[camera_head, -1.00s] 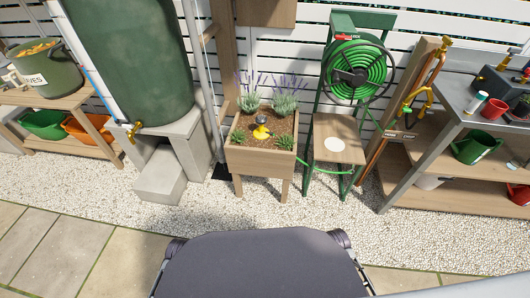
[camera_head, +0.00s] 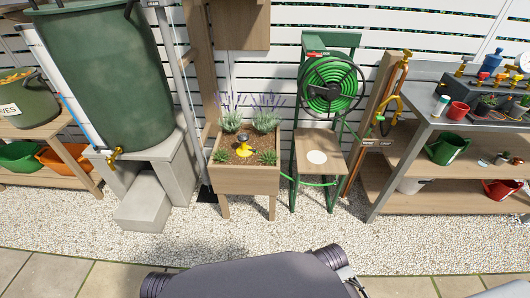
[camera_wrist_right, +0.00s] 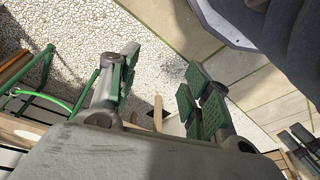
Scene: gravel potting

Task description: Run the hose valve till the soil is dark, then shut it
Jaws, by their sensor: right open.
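The wooden planter (camera_head: 247,181) stands in the middle of the head view. Its soil (camera_head: 231,153) looks brown around lavender and small green plants. A green hose (camera_head: 310,183) runs low between planter and reel stand. A brass tap (camera_head: 406,54) tops the post on the right; another brass tap (camera_head: 115,154) is on the green barrel. Which valve feeds the hose is unclear. My right gripper (camera_wrist_right: 158,85) is open and empty above the gravel. Dark pads, probably my left gripper (camera_wrist_right: 302,142), show at the wrist view's edge.
The green hose reel (camera_head: 332,85) stands behind a small wooden seat. A shelved bench (camera_head: 450,128) with pots is on the right. Concrete blocks (camera_head: 142,209) stand under the barrel (camera_head: 103,80). Open gravel (camera_head: 230,236) lies in front.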

